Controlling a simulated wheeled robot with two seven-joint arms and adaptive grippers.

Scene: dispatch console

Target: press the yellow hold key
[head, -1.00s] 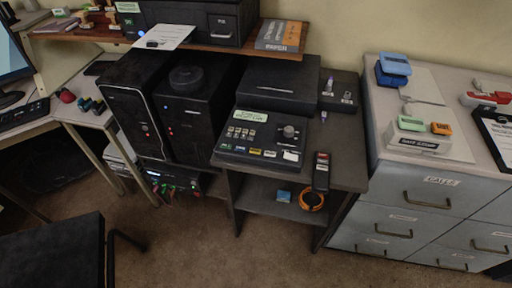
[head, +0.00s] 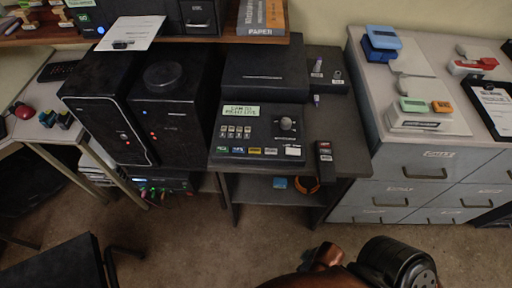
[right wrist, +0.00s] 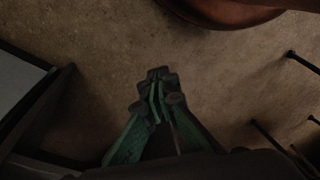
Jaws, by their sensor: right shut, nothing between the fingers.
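The dark console (head: 262,133) stands on the small dark table, with a pale green display (head: 241,111), a small keypad (head: 236,131) and a round knob (head: 286,123). Along its front edge is a row of coloured keys. The yellow key (head: 255,151) is near the middle of that row, right of a blue key (head: 238,150) and left of a white one (head: 293,151). My right gripper shows in the right wrist view (right wrist: 158,92), shut and empty above the brown floor, away from the console. Its fingers are not in the head view. My left gripper is not in view.
A dark handset (head: 325,162) lies at the table's (head: 341,140) right front. Two black computer towers (head: 178,115) stand left of the console. A grey cabinet (head: 420,180) stands to the right. The floor before the table is open.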

